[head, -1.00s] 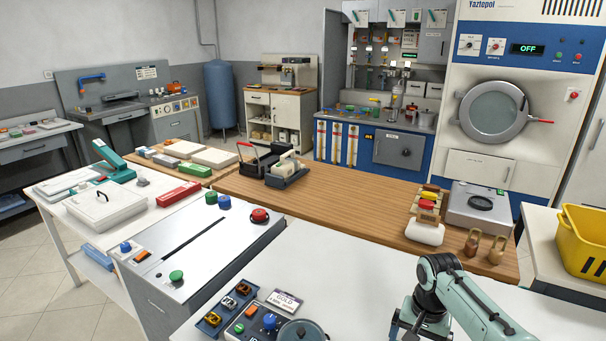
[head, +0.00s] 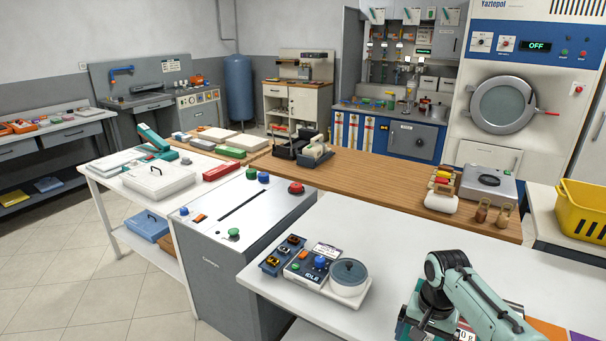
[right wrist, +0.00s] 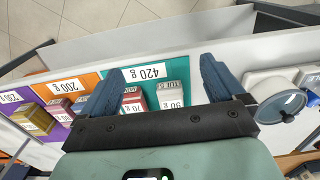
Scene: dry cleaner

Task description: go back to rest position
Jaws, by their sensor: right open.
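My right arm comes in at the lower right of the head view, over the white counter (head: 360,225). My right gripper (head: 425,328) is near the bottom edge there, partly cut off. In the right wrist view my right gripper (right wrist: 162,82) has its two blue fingers wide apart. Below the fingers is a coloured mat (right wrist: 180,70) with teal, orange and purple fields and weight labels such as 420 g and 200 g. Several small labelled blocks, such as a red one (right wrist: 133,100), stand on it. Nothing is visibly held. My left gripper is not in view.
A small device with a round grey pan (head: 348,277) stands on the counter left of my right arm. A grey cabinet (head: 245,255) with coloured buttons is farther left. A yellow basket (head: 585,212) stands at the right. The counter's middle is clear.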

